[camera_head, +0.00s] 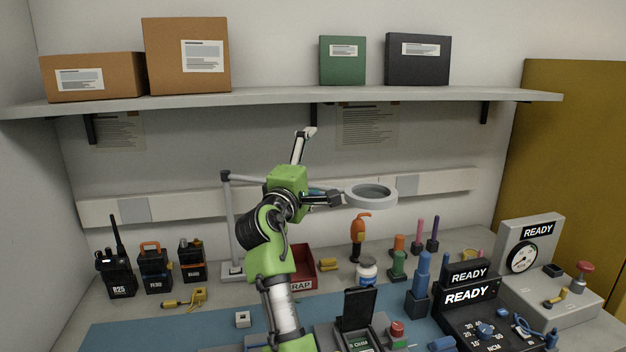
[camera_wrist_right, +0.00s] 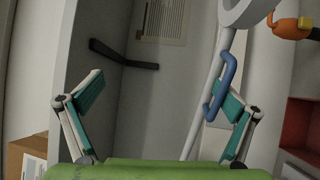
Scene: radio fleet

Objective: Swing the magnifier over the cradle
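The magnifier is a grey ring lens (camera_head: 370,195) on a jointed lamp arm, whose post (camera_head: 232,225) stands at the back of the bench. Its ring also shows at the top of the right wrist view (camera_wrist_right: 243,12), with a blue handle (camera_wrist_right: 222,85) below it. My right gripper (camera_head: 328,198) is beside the ring's left side in the head view. In the wrist view its fingers (camera_wrist_right: 160,103) are wide apart; the handle is near the right finger, contact unclear. A black open-lidded unit (camera_head: 357,308) on the mat may be the cradle. My left gripper is not in view.
Radios (camera_head: 118,272) stand at the left, beside a yellow connector (camera_head: 186,299). A red scrap bin (camera_head: 303,265) is behind my arm. Screwdrivers, a white jar (camera_head: 367,271) and READY instruments (camera_head: 470,296) crowd the right. A shelf (camera_head: 280,95) runs above. The blue mat's left is mostly clear.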

